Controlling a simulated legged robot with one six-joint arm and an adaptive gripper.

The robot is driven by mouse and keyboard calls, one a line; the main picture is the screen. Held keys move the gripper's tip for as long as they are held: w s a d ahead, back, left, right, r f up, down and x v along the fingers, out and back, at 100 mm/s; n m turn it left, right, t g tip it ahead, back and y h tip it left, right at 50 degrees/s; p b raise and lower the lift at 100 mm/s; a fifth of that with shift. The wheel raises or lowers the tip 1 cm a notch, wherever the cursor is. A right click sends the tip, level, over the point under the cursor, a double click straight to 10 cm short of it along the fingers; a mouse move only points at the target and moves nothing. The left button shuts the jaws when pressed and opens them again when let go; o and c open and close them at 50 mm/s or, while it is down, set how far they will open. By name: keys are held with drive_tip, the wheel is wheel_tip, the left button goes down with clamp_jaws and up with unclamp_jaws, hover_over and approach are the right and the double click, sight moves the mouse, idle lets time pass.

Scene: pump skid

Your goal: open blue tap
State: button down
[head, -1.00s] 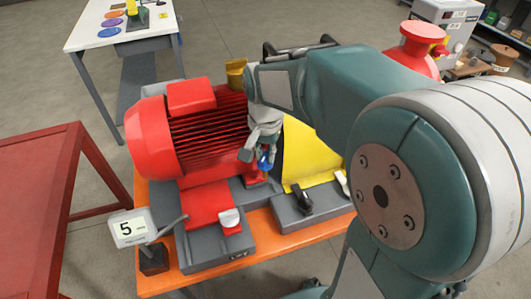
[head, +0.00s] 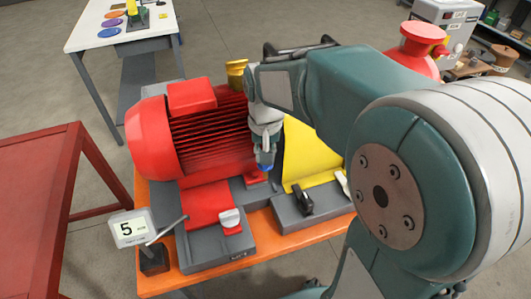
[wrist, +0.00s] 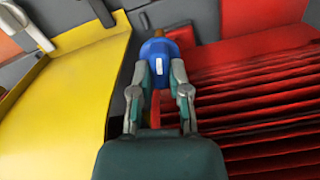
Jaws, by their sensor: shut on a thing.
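The blue tap (wrist: 158,50) shows at the upper middle of the wrist view, between my two fingertips. A white mark is on its blue surface. My gripper (wrist: 159,72) is shut on it, with one finger touching each side. In the head view my gripper (head: 265,158) points down between the red motor and the yellow guard. Only a little of the blue tap (head: 266,166) shows there below the fingers. What it is mounted on is mostly hidden.
The finned red motor (head: 195,130) stands close on the left and the yellow guard (head: 309,160) close on the right. A black-handled lever (head: 305,203), a white-handled lever (head: 342,183) and a red-and-white knob (head: 230,220) stand in front.

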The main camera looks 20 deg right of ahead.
drive_tip(key=shift+s+f+n, duration=0.1)
drive_tip(key=shift+n, duration=1.3)
drive_tip(key=c, duration=0.6)
unclamp_jaws()
drive_tip(key=shift+a, duration=0.1)
wheel_tip(320, 180, up, 12)
